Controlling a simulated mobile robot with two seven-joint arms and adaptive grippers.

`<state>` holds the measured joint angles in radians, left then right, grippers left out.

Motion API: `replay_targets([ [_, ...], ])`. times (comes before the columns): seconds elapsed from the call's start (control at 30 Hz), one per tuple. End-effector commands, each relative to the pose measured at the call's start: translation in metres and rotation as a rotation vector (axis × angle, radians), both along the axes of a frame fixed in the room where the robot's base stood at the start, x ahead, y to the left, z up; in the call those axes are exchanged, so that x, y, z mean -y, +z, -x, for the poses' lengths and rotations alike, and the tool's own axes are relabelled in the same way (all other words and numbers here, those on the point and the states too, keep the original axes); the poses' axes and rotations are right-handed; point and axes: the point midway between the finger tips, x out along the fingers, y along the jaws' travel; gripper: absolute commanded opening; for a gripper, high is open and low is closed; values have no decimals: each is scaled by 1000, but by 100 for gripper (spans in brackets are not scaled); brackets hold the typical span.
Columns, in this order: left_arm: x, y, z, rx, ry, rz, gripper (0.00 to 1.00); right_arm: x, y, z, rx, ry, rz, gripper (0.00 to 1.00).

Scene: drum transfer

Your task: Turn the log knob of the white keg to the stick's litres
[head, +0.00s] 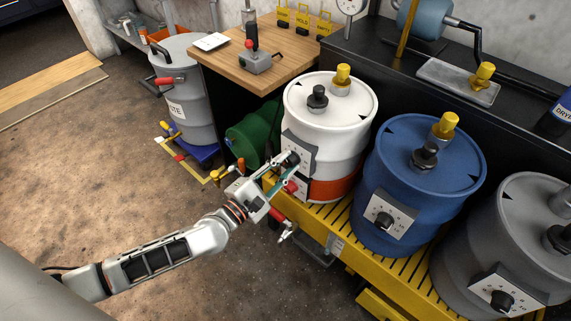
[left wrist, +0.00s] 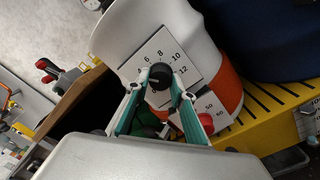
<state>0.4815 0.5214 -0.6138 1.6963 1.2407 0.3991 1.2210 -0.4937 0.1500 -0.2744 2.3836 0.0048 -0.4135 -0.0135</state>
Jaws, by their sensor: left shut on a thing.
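The white keg (head: 335,122) stands on the yellow slatted platform, with an orange band low on its side. Its dial plate (head: 300,148) faces the front left. In the left wrist view the plate (left wrist: 182,62) shows numbers including 6, 8, 10 and 12 around the black log knob (left wrist: 160,75). My left gripper (head: 285,163) is shut on this knob (head: 291,159), one finger on each side. A pale mark shows on the knob, but its exact reading is unclear. I cannot make out the stick or its litres. My right gripper is out of view.
A blue keg (head: 395,180) and a grey keg (head: 510,250) with similar dials stand to the right on the yellow platform (head: 345,215). A red knob (left wrist: 206,121) sits just below the white keg's dial. A green drum (head: 250,135) lies behind my gripper. Open floor lies left.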

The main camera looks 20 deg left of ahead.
Motion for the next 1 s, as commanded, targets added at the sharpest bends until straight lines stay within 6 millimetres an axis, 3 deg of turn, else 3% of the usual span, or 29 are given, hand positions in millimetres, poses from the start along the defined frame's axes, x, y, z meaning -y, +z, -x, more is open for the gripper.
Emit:
replay_targets([
  [0.63, 0, 0, 0, -18, -1, 48, 2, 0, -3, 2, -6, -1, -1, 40],
  [0.67, 0, 0, 0, -18, -1, 48, 29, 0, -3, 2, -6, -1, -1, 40],
  [0.7, 0, 0, 0, -18, -1, 47, 39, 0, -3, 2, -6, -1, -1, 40],
  [1.0, 0, 0, 0, -17, 0, 47, 41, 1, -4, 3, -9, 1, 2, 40],
])
